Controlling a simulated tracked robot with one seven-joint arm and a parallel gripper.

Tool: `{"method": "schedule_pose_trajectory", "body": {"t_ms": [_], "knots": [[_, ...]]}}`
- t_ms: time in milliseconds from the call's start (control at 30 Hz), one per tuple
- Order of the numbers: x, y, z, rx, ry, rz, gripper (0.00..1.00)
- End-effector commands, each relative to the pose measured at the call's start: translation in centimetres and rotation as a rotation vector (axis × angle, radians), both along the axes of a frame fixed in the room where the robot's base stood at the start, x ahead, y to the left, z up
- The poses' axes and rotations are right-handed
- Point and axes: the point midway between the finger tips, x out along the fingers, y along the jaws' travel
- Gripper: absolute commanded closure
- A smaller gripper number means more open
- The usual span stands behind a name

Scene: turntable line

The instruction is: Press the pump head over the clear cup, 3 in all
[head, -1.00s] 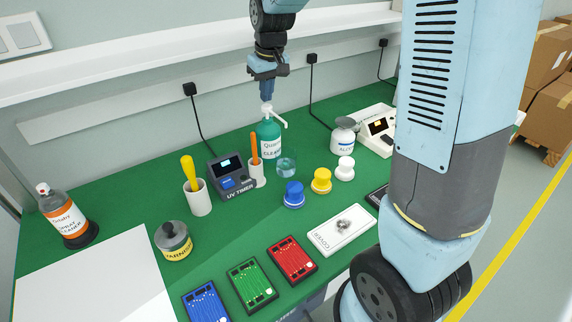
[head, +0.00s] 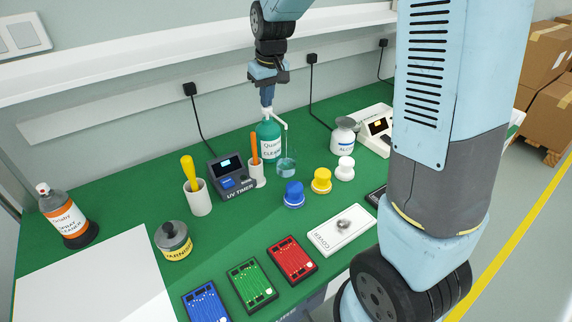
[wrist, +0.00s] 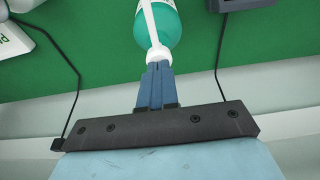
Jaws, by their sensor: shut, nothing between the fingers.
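A teal pump bottle (head: 271,142) with a white pump head (head: 278,120) stands at the back of the green bench. Its spout points right, and the clear cup (head: 286,167) stands below the spout with some teal liquid in it. A thin stream shows between spout and cup. My gripper (head: 267,105) is shut and empty, pointing down with its fingertips on top of the pump head. In the wrist view the shut fingers (wrist: 157,72) meet the white pump top (wrist: 158,54), with the teal bottle (wrist: 157,25) beyond.
A UV timer (head: 231,175) and a holder with an orange-handled tool (head: 256,165) stand left of the cup. A white bottle (head: 343,137) is to the right. Blue (head: 294,194) and yellow (head: 321,180) capped jars stand in front. A shelf (head: 180,60) runs behind.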

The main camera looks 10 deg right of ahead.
Motion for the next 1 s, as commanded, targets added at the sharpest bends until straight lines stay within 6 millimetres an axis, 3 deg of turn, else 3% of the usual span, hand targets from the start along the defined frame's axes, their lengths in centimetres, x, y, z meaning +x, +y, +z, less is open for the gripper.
{"method": "schedule_pose_trajectory", "body": {"t_ms": [567,1000], "knots": [[0.0,0.0,-0.9,-0.001,0.002,0.0,1.0],[0.0,0.0,0.9,0.0,0.002,0.0,1.0]]}}
